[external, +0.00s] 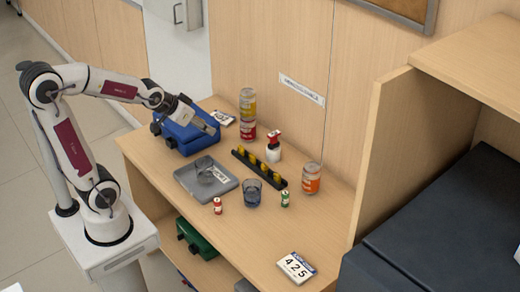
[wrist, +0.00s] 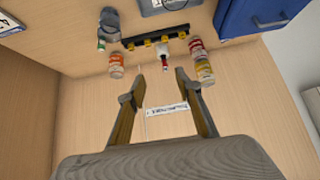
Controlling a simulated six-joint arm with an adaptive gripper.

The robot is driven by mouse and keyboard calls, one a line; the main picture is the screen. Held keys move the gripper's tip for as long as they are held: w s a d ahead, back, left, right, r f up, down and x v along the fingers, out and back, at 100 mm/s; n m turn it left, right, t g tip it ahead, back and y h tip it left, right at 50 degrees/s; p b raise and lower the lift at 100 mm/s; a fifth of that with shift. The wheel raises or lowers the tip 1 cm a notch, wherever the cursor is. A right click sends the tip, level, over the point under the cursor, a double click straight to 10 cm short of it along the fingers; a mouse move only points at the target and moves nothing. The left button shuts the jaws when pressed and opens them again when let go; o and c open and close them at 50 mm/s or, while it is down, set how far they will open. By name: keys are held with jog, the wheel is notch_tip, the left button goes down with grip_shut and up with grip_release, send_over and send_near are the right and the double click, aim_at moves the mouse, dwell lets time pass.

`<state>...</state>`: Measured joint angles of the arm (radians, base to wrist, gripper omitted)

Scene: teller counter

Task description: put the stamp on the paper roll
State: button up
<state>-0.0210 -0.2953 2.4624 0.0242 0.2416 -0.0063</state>
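A small red and black stamp (external: 273,136) stands upright on top of the white paper roll (external: 273,154), at the back of the counter. In the wrist view the red stamp (wrist: 164,63) shows against the white roll (wrist: 162,48), beyond my fingertips. My gripper (external: 214,128) is above the blue case, left of the stamp and apart from it. In the wrist view my gripper (wrist: 160,72) has its fingers spread with nothing held between them.
A blue case (external: 185,133) is below my gripper. Two stacked cans (external: 248,115) stand left of the roll, and an orange can (external: 311,178) stands right. A black rack (external: 258,168) with yellow pieces lies in front. A grey tray (external: 186,179) and a glass (external: 252,193) are nearer.

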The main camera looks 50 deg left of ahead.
jog(key=s+d+r+g, duration=0.1)
jog(key=s+r+g, duration=0.1)
jog(key=s, duration=1.5)
jog(key=shift+s+r+g, duration=0.2)
jog(key=shift+s+g, duration=0.15)
jog(key=shift+g, duration=0.05)
